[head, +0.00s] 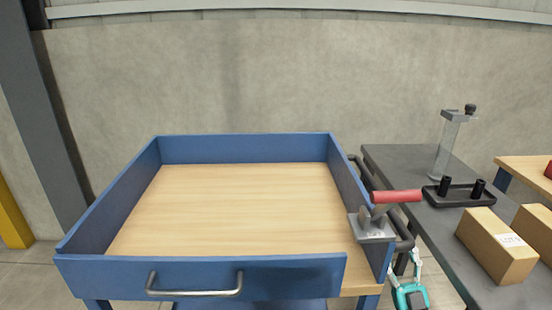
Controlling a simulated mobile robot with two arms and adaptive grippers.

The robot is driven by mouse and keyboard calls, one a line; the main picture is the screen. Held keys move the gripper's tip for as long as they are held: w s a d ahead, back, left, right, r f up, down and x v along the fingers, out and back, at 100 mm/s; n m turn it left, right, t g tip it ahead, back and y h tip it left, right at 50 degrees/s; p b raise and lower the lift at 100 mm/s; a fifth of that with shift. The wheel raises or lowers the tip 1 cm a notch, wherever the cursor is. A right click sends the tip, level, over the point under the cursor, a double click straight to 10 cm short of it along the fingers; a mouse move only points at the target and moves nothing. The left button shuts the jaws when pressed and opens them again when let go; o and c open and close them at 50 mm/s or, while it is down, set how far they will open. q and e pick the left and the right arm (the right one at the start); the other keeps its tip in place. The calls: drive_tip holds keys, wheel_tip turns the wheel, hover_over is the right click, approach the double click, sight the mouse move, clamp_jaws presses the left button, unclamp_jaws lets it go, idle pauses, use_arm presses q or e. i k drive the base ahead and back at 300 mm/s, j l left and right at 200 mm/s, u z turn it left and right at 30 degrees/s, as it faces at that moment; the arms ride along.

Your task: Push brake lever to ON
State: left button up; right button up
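The brake lever is a red cylindrical handle (397,196) on a grey metal bracket (372,228), fixed at the right front corner of a blue-walled cart (200,277). The handle lies roughly level and points right. Any ON or OFF marking is too small to read. My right gripper (404,265), teal and pale, is at the bottom edge, below and slightly right of the lever, apart from it. Its fingers look spread, with nothing visible between them. My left gripper is not in view.
The cart's wooden bed (230,210) is empty. A dark table (400,160) stands close on the right, with a black tray fixture (460,195), a clear upright tube (447,145) and cardboard boxes (497,245). A concrete wall (250,80) is behind.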

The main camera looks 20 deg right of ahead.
sight(385, 200)
drive_tip(key=k+j, duration=0.2)
drive_tip(key=k, duration=0.3)
drive_tip(key=k+j, duration=0.15)
drive_tip(key=k, duration=0.35)
